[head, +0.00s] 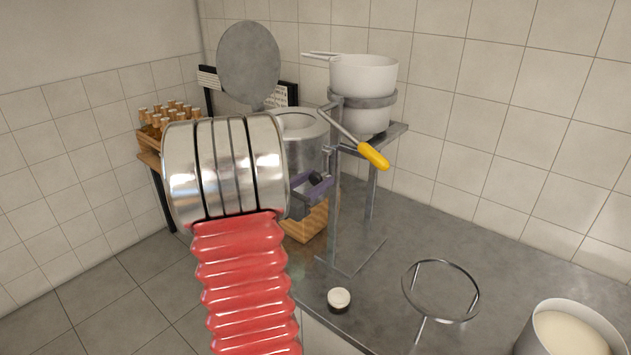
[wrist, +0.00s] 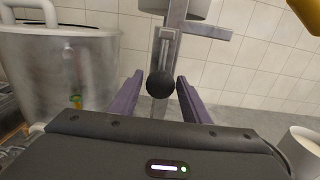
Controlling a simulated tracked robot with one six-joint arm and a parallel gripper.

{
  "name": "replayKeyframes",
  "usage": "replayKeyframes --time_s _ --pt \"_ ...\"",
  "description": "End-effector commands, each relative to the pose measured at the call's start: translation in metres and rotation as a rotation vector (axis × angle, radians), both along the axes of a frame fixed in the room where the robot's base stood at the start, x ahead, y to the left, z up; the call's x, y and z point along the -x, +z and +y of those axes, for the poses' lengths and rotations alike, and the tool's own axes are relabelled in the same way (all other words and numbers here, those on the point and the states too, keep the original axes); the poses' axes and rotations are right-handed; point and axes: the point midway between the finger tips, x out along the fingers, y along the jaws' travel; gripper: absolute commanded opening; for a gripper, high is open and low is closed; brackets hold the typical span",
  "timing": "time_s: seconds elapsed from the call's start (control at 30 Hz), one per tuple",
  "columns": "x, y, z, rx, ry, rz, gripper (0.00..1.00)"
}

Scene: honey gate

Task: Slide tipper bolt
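The tipper is a grey metal stand (head: 338,215) on the worktop, with a white pot (head: 364,76) held in its ring and a yellow-handled lever (head: 373,155). The bolt's black round knob (head: 316,178) sits at the stand's left side. In the wrist view the knob (wrist: 161,85) is centred before the grey upright (wrist: 164,50). My gripper (head: 312,188) has purple fingers and is at the knob. In the wrist view the fingers (wrist: 160,92) are apart, one each side of the knob, with gaps showing. The bolt's shaft is mostly hidden behind the knob.
A large steel drum (wrist: 60,75) with its round lid (head: 249,62) raised stands left of the stand. A wire ring stand (head: 440,290), a small white-topped jar (head: 339,299) and a white bucket (head: 568,330) are at the front right. A crate of corked bottles (head: 160,125) is back left.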

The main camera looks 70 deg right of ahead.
Motion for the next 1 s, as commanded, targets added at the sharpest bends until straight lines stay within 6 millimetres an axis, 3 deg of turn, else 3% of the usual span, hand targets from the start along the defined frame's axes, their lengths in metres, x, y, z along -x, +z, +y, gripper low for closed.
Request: replayKeyframes --time_s 0.6,0.87,1.0 --pt "0.0 0.0 0.0 0.0 0.0 0.0 0.0" --pt "0.0 0.002 0.0 0.0 0.0 -0.001 0.0" --pt "0.0 0.014 0.0 0.003 -0.001 -0.001 0.0"
